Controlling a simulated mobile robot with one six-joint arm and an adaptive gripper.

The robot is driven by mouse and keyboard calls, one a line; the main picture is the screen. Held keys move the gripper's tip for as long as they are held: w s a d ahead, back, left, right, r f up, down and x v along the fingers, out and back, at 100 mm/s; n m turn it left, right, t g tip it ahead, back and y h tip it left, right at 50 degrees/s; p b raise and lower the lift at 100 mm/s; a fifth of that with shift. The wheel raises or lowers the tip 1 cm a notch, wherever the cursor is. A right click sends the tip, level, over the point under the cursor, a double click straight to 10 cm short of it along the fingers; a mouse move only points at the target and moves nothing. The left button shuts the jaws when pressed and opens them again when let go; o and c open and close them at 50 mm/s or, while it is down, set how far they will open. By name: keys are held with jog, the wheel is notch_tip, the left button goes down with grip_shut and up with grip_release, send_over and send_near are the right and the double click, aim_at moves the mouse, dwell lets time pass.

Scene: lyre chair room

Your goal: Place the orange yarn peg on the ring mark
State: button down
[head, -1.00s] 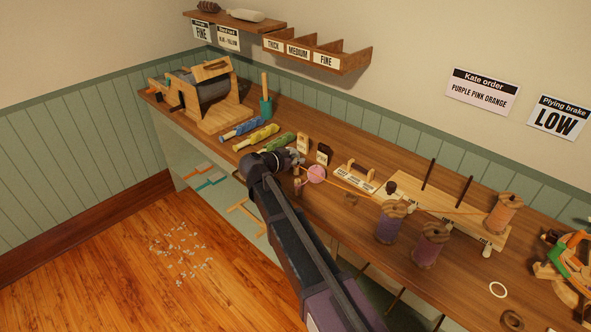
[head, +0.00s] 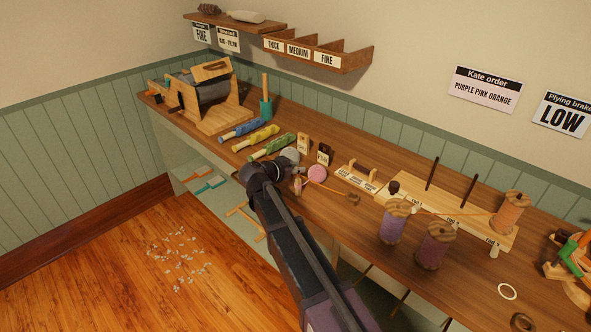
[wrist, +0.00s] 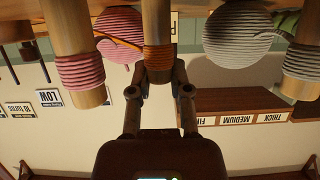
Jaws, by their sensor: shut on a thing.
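My gripper (wrist: 160,78) is shut on the orange yarn peg (wrist: 157,48), a short wooden dowel with an orange band, in the upside-down wrist view. I cannot tell whether the peg is clear of the bench. In the head view my gripper (head: 283,162) is low over the bench, beside the green bobbin (head: 271,146); my wrist hides the orange peg there. A thin white ring (head: 508,291), which looks like the ring mark, lies flat at the bench's right front, well away from my gripper. Nothing stands on it.

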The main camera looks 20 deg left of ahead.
jog(key=shift+f, duration=0.15)
jog(key=c, duration=0.6)
grip_release()
jog(key=shift+r, duration=0.2)
jog(key=shift+s+a+r, duration=0.1)
jog(key=shift+s+r, duration=0.05)
jog(key=shift+s, duration=0.1)
jog(key=p+v, duration=0.4)
jog(key=v, duration=0.7)
jog(key=shift+s+r+p, duration=0.1)
jog(key=shift+s+p, duration=0.1)
jog(key=shift+p, duration=0.1)
